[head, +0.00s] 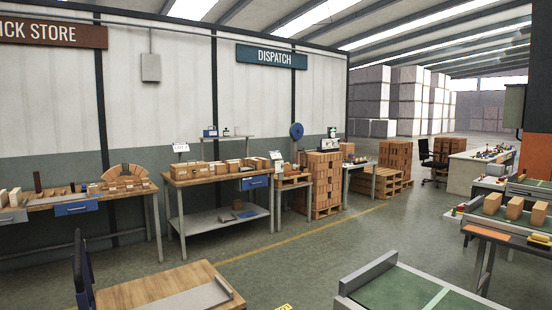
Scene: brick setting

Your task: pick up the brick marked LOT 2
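Several orange-tan bricks (234,164) stand in a row along the back of the wooden workbench (215,178) under the DISPATCH sign. A small white sign (181,147) stands at that bench's left end, and another (276,155) at its right end. Their lettering is too small to read surely. More tan bricks (514,208) stand on the green-topped conveyor at the right. I cannot make out a LOT 2 mark on any brick. Neither of my grippers is in view.
A left bench (75,200) holds a brick arch (124,172). Brick stacks on pallets (320,185) stand beyond the dispatch bench. A wooden tabletop (150,288) and green-topped table (400,290) are close in front. Grey floor (300,258) lies open between them and the benches.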

